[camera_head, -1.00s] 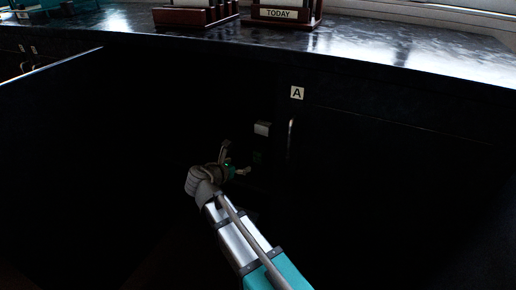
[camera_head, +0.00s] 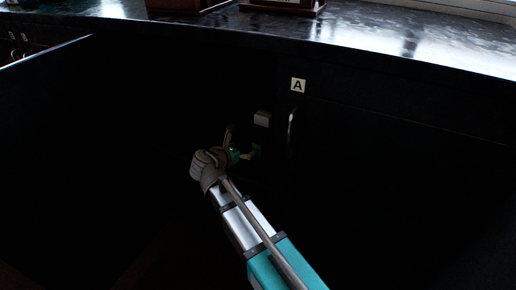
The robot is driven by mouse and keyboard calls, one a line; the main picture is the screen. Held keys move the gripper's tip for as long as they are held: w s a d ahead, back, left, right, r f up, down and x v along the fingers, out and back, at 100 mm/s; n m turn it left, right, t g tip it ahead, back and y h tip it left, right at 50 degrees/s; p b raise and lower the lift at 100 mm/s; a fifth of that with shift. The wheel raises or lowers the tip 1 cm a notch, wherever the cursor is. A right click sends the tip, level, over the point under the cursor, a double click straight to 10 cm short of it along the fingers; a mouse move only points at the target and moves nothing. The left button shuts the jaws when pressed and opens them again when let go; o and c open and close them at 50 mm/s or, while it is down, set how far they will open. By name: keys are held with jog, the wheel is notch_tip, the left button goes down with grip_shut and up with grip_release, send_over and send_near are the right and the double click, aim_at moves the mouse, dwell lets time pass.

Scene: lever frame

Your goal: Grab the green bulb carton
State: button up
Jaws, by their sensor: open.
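The inside of the open cabinet is very dark. A small box with a pale top (camera_head: 262,118) stands inside it, near the right side of the opening. A dim green patch (camera_head: 257,150) shows below that box; it may be the green bulb carton, but it is too dark to be sure. My gripper (camera_head: 240,142) is open, with one finger up and one pointing right. It is just left of the green patch, and its lower fingertip appears close to it. I cannot tell whether they touch.
The open cabinet door (camera_head: 45,95) stands on the left. A closed door with a handle (camera_head: 291,133) is on the right, below a label "A" (camera_head: 298,85). The dark countertop (camera_head: 400,40) runs above, with wooden stands (camera_head: 283,7) at its back.

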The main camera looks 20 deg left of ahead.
aim_at(262, 142)
jog(key=b+x, duration=0.2)
jog(key=x, duration=0.5)
jog(key=shift+f+b, duration=0.1)
jog(key=shift+b, duration=0.25)
jog(key=shift+w+d+f, duration=0.1)
jog(key=shift+w+d, duration=0.05)
jog(key=shift+w, duration=0.25)
jog(key=b+x, duration=0.2)
jog(key=x, duration=0.2)
jog(key=shift+w+f, duration=0.1)
jog(key=shift+f, duration=0.1)
jog(key=shift+w+d+f, duration=0.1)
jog(key=shift+w, duration=0.35)
jog(key=c, duration=1)
